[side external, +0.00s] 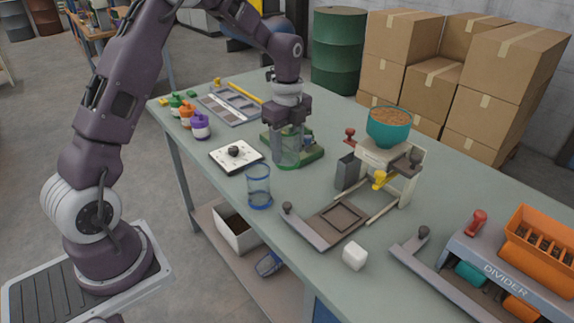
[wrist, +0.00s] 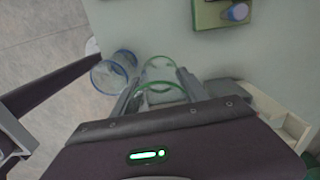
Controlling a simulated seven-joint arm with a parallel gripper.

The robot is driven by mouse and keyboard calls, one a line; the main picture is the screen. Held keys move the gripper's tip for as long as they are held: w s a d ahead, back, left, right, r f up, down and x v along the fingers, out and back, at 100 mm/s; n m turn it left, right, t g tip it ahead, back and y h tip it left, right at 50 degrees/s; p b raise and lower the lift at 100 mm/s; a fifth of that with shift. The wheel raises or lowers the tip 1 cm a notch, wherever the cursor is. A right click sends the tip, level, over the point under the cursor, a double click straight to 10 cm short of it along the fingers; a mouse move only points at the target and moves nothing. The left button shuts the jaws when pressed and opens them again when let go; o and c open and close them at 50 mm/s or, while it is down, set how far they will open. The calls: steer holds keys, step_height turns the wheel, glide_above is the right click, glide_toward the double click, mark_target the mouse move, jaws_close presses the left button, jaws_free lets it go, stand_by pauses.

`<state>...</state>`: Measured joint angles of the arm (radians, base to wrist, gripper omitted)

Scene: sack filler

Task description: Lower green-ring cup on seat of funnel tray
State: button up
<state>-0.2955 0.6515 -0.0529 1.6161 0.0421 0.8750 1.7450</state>
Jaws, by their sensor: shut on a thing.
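My gripper (side external: 288,143) is shut on the clear green-ring cup (side external: 289,158), one finger on each side of it. The cup looks upright, in front of a low green device (side external: 312,153); I cannot tell if its bottom touches anything. In the wrist view the green-ring cup (wrist: 160,72) sits between my fingers (wrist: 160,90). A brown-grey tray with a square recess (side external: 337,222), perhaps the funnel tray, lies to the right and nearer the camera, under the front of the filler. Its recess looks empty, and the cup is well apart from it.
A blue-ring cup (side external: 258,187) stands near the table's front edge; it also shows in the wrist view (wrist: 113,73). The filler with its teal bowl (side external: 389,127) stands at the right. A white scale (side external: 236,155), white cube (side external: 355,256) and dark knob (side external: 287,207) are nearby.

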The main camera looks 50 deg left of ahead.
steer(key=w+d+f, duration=0.1)
steer(key=w+d, duration=0.2)
steer(key=d, duration=1.4)
steer(key=shift+a+f, duration=0.2)
steer(key=shift+f, duration=2.45)
steer(key=shift+f, duration=0.65)
steer(key=o, duration=1.4)
steer(key=shift+o, duration=0.4)
steer(key=o, duration=0.3)
steer(key=shift+o, duration=0.2)
steer(key=shift+r, duration=0.1)
